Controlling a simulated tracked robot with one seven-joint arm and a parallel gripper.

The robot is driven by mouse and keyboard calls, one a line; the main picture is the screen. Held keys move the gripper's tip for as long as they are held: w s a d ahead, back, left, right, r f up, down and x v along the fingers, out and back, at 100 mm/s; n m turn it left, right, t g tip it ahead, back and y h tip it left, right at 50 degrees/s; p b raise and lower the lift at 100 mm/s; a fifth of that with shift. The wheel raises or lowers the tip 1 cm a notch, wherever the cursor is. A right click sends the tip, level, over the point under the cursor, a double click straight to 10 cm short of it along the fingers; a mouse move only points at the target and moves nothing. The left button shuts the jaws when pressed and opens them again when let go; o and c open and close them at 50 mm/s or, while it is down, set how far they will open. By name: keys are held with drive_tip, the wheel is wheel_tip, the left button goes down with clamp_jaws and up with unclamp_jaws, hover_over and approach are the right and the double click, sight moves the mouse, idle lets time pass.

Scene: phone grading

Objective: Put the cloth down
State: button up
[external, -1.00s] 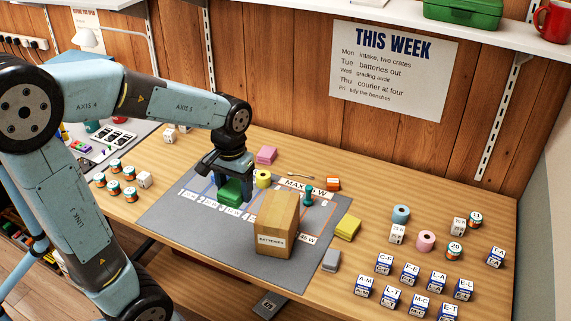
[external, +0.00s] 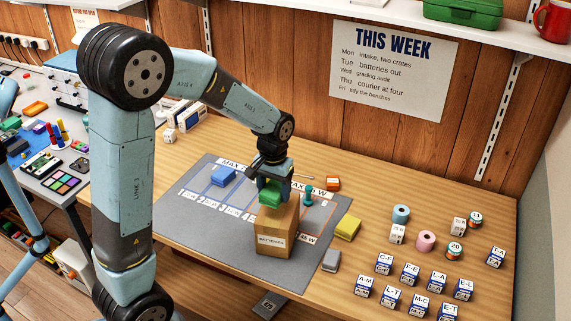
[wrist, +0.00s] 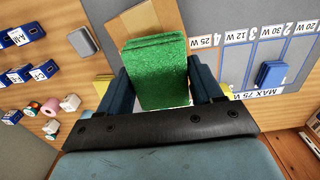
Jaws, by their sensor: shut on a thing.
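My gripper (external: 272,184) is shut on a green, folded cloth-like block (external: 270,195). The block shows large between my two fingers in the wrist view (wrist: 156,72). My gripper holds it at the upper back of a brown cardboard box (external: 274,238) labelled BATTERIES. I cannot tell whether the block touches the box. In the wrist view, part of the box top (wrist: 140,25) shows behind the block.
The box stands on a grey mat (external: 195,228) with numbered lanes. A blue block (external: 222,176) lies on the mat's left part, and a teal peg-like object (external: 308,195) stands right of the box. A yellow block (external: 347,227) and grey block (external: 331,260) lie farther right.

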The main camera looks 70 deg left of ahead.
sight(278, 186)
drive_tip(key=shift+w+a+f, duration=0.3)
drive_tip(key=shift+w+f, duration=0.3)
drive_tip(key=shift+f, duration=1.75)
drive_tip(key=o, duration=1)
wheel_tip(278, 186, up, 11)
drive_tip(key=shift+r, duration=0.55)
drive_tip(key=shift+d, duration=0.1)
